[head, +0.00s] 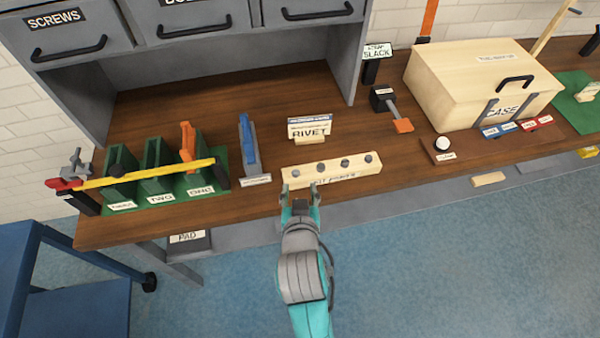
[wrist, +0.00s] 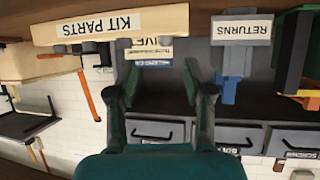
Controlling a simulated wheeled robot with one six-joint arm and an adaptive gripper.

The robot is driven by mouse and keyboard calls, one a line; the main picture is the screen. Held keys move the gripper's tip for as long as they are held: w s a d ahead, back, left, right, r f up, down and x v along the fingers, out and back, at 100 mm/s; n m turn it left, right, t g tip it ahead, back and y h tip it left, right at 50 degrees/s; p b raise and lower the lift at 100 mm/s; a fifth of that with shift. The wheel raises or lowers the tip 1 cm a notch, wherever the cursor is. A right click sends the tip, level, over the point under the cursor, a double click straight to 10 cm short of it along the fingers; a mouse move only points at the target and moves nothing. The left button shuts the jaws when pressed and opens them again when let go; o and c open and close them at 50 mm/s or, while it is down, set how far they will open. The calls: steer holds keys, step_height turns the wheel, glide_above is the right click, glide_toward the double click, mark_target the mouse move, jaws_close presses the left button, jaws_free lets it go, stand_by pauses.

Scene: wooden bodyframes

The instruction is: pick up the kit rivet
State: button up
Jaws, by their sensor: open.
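A pale wooden block labelled KIT PARTS (head: 332,179) lies at the front edge of the brown bench, with several dark grey round-headed pieces (head: 320,167) in a row on top. I cannot tell from the labels which of them is the kit rivet. The block shows inverted at the top of the wrist view (wrist: 110,22), the grey heads (wrist: 88,48) pointing down. My gripper (head: 300,190) is open and empty, at the front of the block near its left end. In the wrist view its two fingers (wrist: 158,78) stand apart with nothing between them.
A RIVET sign (head: 310,128) stands behind the block. A blue tool on a grey stand (head: 250,150) and green bins (head: 157,165) with a yellow bar are to the left. A wooden case (head: 480,85) and a small white-knobbed block (head: 442,150) are to the right.

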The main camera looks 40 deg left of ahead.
mark_target(296, 172)
steer(key=shift+a+r+x, duration=0.1)
steer(key=shift+a+x, duration=0.1)
steer(key=shift+x, duration=1.5)
steer(key=shift+a+r+x, duration=0.1)
steer(key=shift+a+x, duration=0.1)
steer(key=shift+x, duration=1.5)
steer(key=shift+s, duration=0.15)
steer(key=c, duration=0.9)
